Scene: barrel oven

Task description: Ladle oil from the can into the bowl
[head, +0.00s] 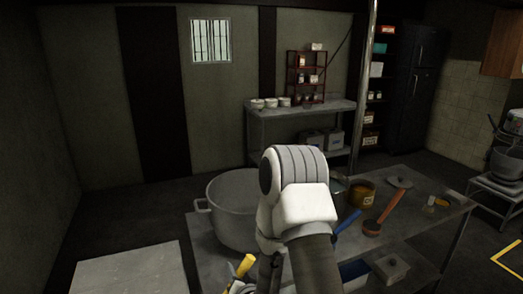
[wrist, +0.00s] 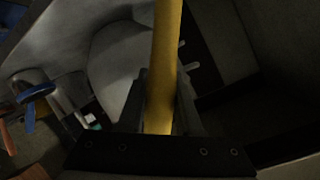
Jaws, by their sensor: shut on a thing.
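My gripper (wrist: 161,104) is shut on a yellow handle (wrist: 164,55), which runs up out of the wrist view. In the head view a yellow handle (head: 245,265) shows at the bottom, beside my gripper (head: 262,278). The far end of this tool is out of sight, so I cannot tell if it is a ladle. An orange-brown can (head: 362,194) stands on the metal table, right of my arm; its contents are not clear. A round grey vessel (head: 337,186), perhaps the bowl, is partly hidden behind my arm.
A large grey pot (head: 222,212) stands on the table (head: 425,222), left of my arm. A red-handled tool (head: 385,212) and a blue handle (head: 347,222) lie right of my arm. A pale slab (head: 125,275) is at lower left. A shelf table (head: 300,108) stands behind.

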